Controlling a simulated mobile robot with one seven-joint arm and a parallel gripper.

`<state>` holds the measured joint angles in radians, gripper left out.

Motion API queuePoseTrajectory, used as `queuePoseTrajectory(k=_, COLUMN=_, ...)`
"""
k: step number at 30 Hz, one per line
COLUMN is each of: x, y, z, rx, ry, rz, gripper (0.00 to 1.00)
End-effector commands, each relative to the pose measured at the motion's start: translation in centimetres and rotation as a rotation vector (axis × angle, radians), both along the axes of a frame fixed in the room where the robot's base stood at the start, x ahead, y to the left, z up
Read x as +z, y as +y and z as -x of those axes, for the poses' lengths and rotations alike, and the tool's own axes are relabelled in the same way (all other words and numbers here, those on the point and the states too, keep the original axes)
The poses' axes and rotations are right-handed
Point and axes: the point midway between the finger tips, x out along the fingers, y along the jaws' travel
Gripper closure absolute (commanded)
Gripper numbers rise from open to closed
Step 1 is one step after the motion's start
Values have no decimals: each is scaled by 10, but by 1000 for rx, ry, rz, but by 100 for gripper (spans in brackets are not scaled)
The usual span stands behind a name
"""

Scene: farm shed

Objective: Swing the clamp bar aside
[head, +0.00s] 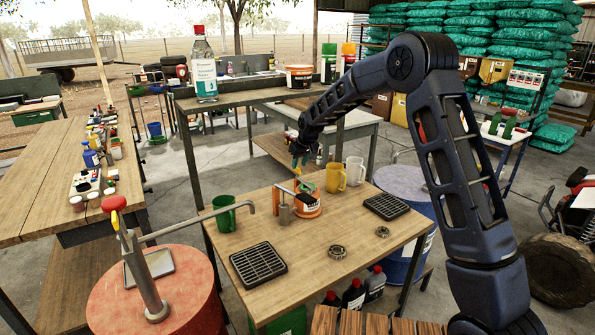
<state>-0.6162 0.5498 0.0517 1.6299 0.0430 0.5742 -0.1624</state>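An orange tin (308,205) with a dark label stands on the wooden table (325,238), towards its back. A thin bar (284,189) with an orange-tinted end reaches from the tin's top to the left; it may be the clamp bar, but it is too small to be sure. A small grey metal cylinder (284,214) with a thin rod stands against the tin's left side in the picture.
Two black grates (258,263) (386,206) and two metal rings (337,252) (383,232) lie on the table. A red drum with a hand pump (150,270) stands front left.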

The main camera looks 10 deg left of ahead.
Motion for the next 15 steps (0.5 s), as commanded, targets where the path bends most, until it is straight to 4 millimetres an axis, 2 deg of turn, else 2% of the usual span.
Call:
queuePoseTrajectory(k=1, x=-9, y=2, z=-2, rx=0, ry=1, rz=1, gripper=67)
queuePoseTrajectory(k=6, x=-30, y=8, z=-9, rx=0, ry=1, rz=1, gripper=67)
queuePoseTrajectory(k=15, x=-44, y=13, z=-13, rx=0, ry=-1, rz=0, gripper=67)
